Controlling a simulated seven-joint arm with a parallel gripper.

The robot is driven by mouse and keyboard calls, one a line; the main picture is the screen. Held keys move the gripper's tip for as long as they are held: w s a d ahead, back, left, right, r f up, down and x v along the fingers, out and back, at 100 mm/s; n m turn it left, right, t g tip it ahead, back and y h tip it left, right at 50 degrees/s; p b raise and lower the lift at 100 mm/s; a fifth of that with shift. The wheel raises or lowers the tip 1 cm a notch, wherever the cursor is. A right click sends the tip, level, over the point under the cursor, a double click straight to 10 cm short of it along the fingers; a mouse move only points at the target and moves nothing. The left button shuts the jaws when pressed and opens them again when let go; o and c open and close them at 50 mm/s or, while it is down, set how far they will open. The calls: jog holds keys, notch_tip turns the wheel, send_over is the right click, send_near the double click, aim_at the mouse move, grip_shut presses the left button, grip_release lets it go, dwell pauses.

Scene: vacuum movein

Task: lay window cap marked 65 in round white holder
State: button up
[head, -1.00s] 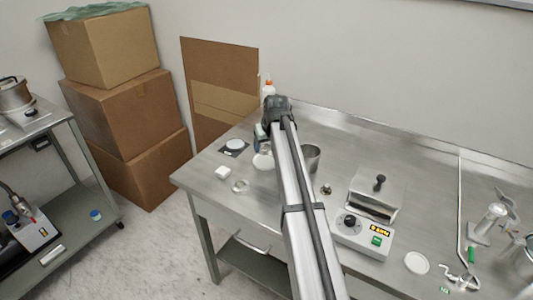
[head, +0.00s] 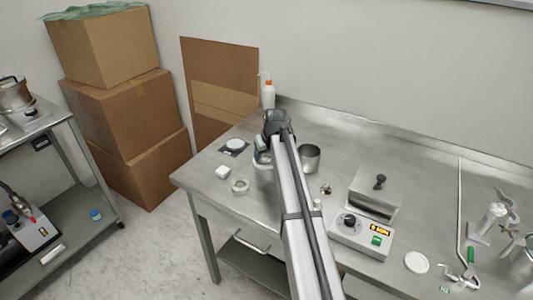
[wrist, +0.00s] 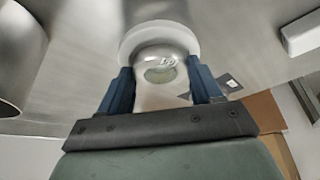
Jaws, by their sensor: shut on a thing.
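My gripper (wrist: 162,88) is shut, with its blue fingers on either side of a window cap (wrist: 160,75). The cap is pale and rounded, with a clear window and a small dark mark near the top; I cannot read the mark surely. Behind the cap in the wrist view is a round white piece (wrist: 130,40), likely the holder; whether the cap touches it I cannot tell. In the head view my gripper (head: 262,145) is low over the left part of the table, just above a round white piece (head: 262,164), which it partly hides.
A metal beaker (head: 309,160) stands close to the right of my gripper. A pale ring (head: 240,186) and a white block (head: 222,171) lie in front on the left. A white disc on a dark pad (head: 235,145) is behind left. A white bottle (head: 268,96) stands behind.

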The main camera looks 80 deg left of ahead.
jog(key=shift+f, duration=0.15)
jog(key=o, duration=1.1)
jog(key=shift+o, duration=0.5)
jog(key=shift+f, duration=0.1)
jog(key=shift+s, duration=0.1)
jog(key=shift+s+d, duration=0.1)
jog(key=shift+r, duration=0.3)
jog(key=v, duration=1.2)
jog(key=shift+r, duration=0.4)
